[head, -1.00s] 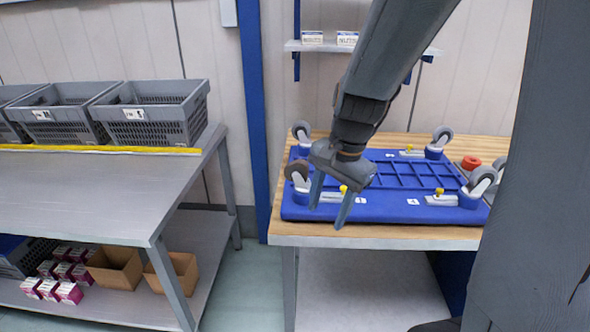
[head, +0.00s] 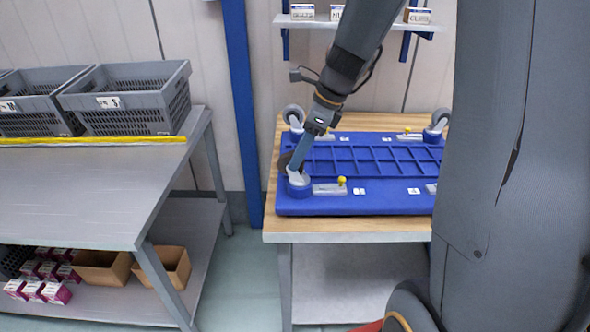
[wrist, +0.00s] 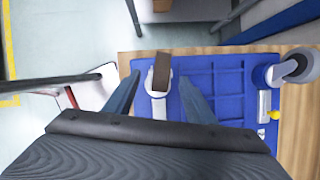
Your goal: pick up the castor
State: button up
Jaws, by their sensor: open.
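A castor with a white fork (head: 297,176) and a dark wheel stands in a round blue socket at the near left corner of the blue board (head: 350,201). My gripper (head: 301,155) reaches down over this castor from above and partly hides it. In the wrist view the castor's brown wheel (wrist: 161,71) and white fork show between my two spread fingers, with a gap on each side. The gripper is open and holds nothing. Whether a finger touches the castor cannot be told.
Other castors stand at the board's far left (head: 293,115) and far right (head: 438,122) corners. A clamp with a yellow knob (head: 341,182) lies right of the near castor. The board rests on a wooden table (head: 340,226). A grey bench (head: 90,190) with crates is at left.

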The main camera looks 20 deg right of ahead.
jog(key=shift+x, duration=1.55)
jog(key=shift+r, duration=0.1)
grip_shut()
